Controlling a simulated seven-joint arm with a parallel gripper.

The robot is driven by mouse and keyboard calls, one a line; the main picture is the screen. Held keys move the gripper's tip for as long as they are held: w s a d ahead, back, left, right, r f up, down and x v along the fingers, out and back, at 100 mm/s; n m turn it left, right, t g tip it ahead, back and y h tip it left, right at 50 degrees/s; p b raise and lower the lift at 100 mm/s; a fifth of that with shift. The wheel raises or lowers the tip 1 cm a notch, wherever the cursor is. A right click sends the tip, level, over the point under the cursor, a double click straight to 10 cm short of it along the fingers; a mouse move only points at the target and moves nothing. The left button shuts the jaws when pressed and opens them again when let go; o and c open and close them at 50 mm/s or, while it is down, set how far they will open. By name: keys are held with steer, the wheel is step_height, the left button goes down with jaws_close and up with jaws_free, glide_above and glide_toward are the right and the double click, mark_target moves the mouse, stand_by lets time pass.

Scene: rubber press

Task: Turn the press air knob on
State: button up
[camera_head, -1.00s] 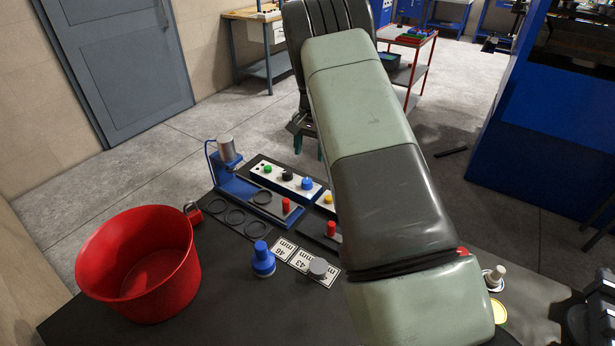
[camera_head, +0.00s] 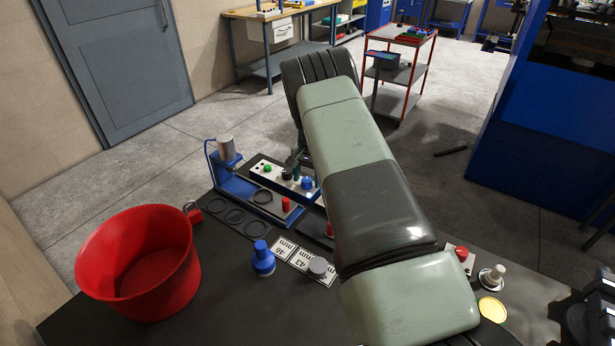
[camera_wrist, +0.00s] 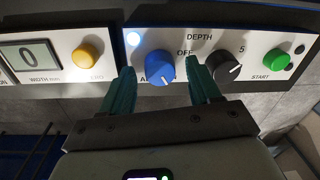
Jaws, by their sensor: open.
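The blue air knob (camera_wrist: 160,68) is on the white control panel in the wrist view, with "OFF" printed at its upper right and an "A" at its lower left. A white pointer line shows on its lower face. In the head view the knob (camera_head: 307,183) is partly covered by my gripper. My gripper (camera_wrist: 159,65) is open, its two teal fingers on the left and right of the blue knob. I cannot tell whether they touch it.
A black depth knob (camera_wrist: 224,66) is close beside my right finger. A green start button (camera_wrist: 277,58) is farther right, and a yellow knob (camera_wrist: 87,54) and a display (camera_wrist: 34,53) are to the left. A red bucket (camera_head: 145,265) stands at the table's left.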

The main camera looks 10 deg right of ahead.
steer(key=shift+c, duration=0.3)
steer(key=c, duration=0.9)
steer(key=shift+n, duration=0.6)
steer(key=shift+c, duration=0.4)
steer(key=o, duration=1)
steer(key=shift+o, duration=0.2)
step_height(320, 180, up, 11)
steer(key=shift+s+d, duration=0.15)
steer(key=shift+d, duration=0.1)
steer(key=shift+f, duration=0.1)
